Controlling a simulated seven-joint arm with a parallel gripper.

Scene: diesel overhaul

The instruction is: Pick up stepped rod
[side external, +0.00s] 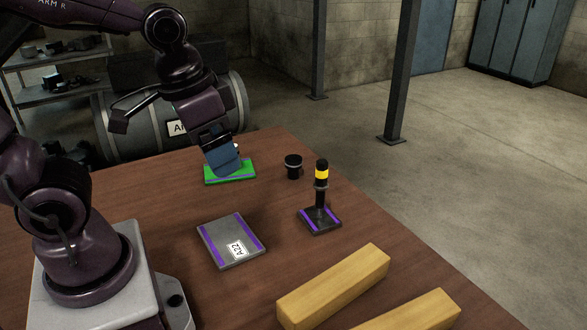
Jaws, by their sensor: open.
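A black rod with a yellow band (321,174) stands upright on a dark base plate with purple edge stripes (320,224), right of the table's middle. It has a collar below the band and a thinner shaft under it, so it looks like the stepped rod. My gripper (226,168) is blue and points down over the green plate (230,178), to the left of and behind the rod. It is apart from the rod. The gap between its fingers is hard to see from this side, and nothing shows held in it.
A short black flanged plug (293,166) stands between the green plate and the rod. A grey plate labelled A22 (231,242) lies in front. Two wooden blocks (335,285) (415,312) lie at the front right. The wooden table (275,200) is bare between these things.

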